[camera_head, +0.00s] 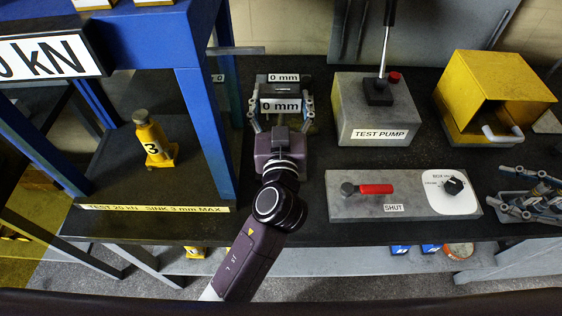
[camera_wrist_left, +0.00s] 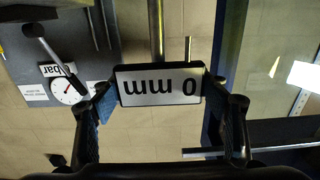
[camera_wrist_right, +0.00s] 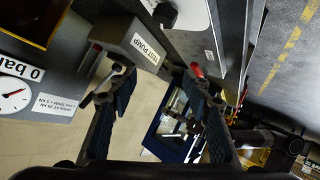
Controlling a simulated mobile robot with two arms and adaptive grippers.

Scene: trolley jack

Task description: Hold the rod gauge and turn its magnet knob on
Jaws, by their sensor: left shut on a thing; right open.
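The rod gauge (camera_head: 281,106) shows a white display reading "0 mm" in the head view. In the left wrist view the gauge (camera_wrist_left: 160,87) appears upside down, with a rod rising behind it and a thinner peg beside that rod. My left gripper (camera_head: 281,112) is shut on the gauge, one finger at each side of the display. My right gripper (camera_head: 508,205) is at the right edge of the head view, well apart from the gauge. In the right wrist view its fingers (camera_wrist_right: 160,82) are open and empty. I cannot make out the magnet knob clearly.
A blue press frame (camera_head: 205,125) stands left of the gauge, with a yellow bottle jack (camera_head: 152,140) inside. The test pump (camera_head: 377,115), a valve panel (camera_head: 400,195) with a red handle and a yellow housing (camera_head: 490,95) stand to the right. A second "0 mm" label (camera_head: 283,78) shows behind the gauge.

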